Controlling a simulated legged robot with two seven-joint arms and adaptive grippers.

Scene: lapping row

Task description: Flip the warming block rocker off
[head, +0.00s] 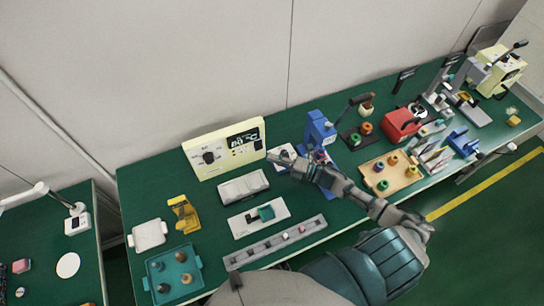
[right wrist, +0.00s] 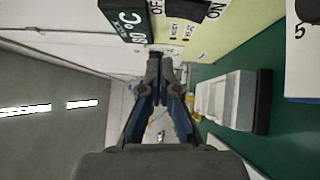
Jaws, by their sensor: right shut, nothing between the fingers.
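The warming block (head: 232,168) is a pale yellow box at the back of the green bench, left of centre in the head view. Its dark display (head: 243,140) reads 80 °C in the right wrist view (right wrist: 125,20). The black rocker (head: 208,157) is on the left of its front; part of it shows at the top of the right wrist view (right wrist: 186,9), between OFF and ON labels. I cannot tell which way it leans. My right gripper (head: 271,154) is shut and empty near the block's right end, apart from the rocker; it also shows in the right wrist view (right wrist: 160,62). My left gripper is not in view.
A grey-white box (head: 243,187) lies before the block. A blue press (head: 319,130) stands right of my gripper. A yellow stand (head: 184,214), a teal tray (head: 173,275) and a grey rail (head: 275,243) are nearer the front left. Bare bench shows left of the block.

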